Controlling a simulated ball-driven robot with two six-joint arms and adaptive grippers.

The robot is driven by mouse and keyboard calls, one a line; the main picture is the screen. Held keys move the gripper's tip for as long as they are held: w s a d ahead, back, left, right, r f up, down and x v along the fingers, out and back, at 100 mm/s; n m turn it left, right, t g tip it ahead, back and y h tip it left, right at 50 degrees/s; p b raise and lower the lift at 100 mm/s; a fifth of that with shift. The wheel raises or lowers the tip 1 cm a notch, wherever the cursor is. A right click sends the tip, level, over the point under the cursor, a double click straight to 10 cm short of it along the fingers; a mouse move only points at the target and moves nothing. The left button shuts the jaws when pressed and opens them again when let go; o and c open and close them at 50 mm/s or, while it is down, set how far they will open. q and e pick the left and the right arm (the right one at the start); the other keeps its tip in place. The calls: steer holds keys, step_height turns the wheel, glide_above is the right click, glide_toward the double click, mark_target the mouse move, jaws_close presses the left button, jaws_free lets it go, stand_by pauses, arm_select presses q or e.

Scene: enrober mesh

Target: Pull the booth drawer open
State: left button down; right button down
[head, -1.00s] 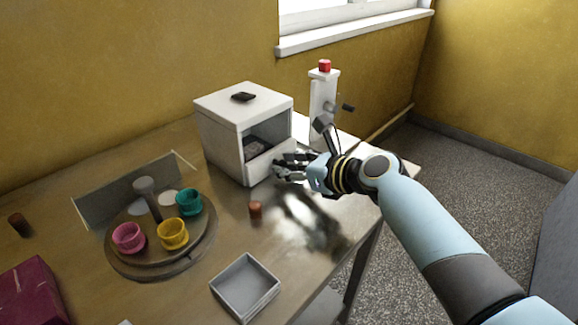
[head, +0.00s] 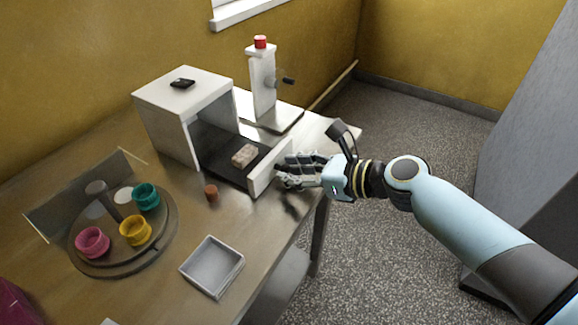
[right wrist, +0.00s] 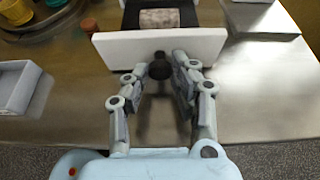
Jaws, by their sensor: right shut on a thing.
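The white booth (head: 185,112) stands at the back of the metal table, with a small black item on its top. Its drawer (head: 226,158) is slid out toward the right front, showing a dark floor with a beige block (head: 244,155) on it. The white drawer front (right wrist: 110,47) carries a round dark knob (right wrist: 160,68). My right gripper (head: 280,174) is at the outer side of the drawer front; in the right wrist view its fingers (right wrist: 161,72) are shut on the knob. My left gripper is not in view.
A round turntable (head: 125,255) with pink, yellow and teal cups stands at left. A grey tray (head: 212,266) and a small brown cylinder (head: 211,192) lie in front of the drawer. A white stand with a red top (head: 262,80) is behind it.

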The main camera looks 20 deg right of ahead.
steer(key=c, duration=1.1)
jaws_free()
steer(key=v, duration=1.2)
steer(key=shift+f, duration=0.1)
